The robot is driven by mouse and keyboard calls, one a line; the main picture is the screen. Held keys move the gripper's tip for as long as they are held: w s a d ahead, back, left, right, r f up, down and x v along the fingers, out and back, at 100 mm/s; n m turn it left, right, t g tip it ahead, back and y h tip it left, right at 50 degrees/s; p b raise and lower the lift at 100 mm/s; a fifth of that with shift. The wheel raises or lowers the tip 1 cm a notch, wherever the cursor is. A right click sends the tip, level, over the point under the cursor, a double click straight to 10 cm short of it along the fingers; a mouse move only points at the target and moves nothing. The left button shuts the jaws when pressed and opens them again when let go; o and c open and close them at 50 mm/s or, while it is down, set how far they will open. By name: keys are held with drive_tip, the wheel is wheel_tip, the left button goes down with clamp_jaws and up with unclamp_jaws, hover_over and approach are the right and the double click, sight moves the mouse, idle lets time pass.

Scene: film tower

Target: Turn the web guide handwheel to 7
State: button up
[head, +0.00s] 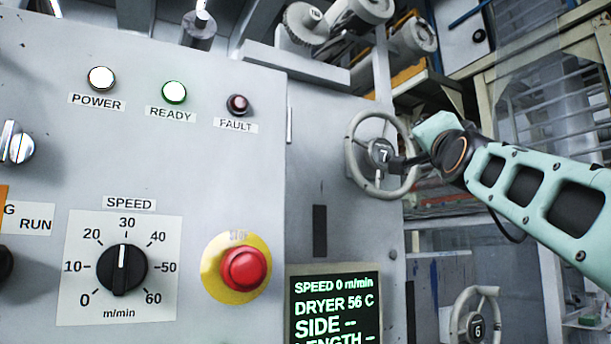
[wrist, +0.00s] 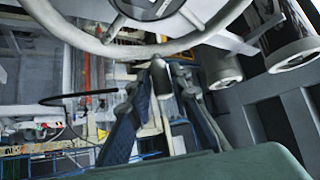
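The handwheel (head: 351,143) is a pale grey wheel on the side of the machine cabinet in the head view, with a dark hub plate reading 7. Its rim (wrist: 75,38) and hub (wrist: 150,8) cross the top of the wrist view. My gripper (head: 405,163) reaches in from the right, at the wheel's right side, and its fingers are dark and small there. In the wrist view my gripper (wrist: 169,92) has its two fingers apart below the rim. A grey peg-like piece (wrist: 159,78) shows between the fingertips; I cannot tell whether they touch it.
A second handwheel (head: 478,325) with a hub reading 6 is below right. The cabinet carries a red stop button (head: 244,268), a speed dial (head: 122,270) and a display (head: 335,312). Rollers (head: 305,20) are above the wheel. A beige frame (head: 485,90) stands behind my arm.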

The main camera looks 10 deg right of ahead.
drive_tip(key=shift+o, duration=1.2)
drive_tip(key=shift+s, duration=0.1)
drive_tip(key=v, duration=1.2)
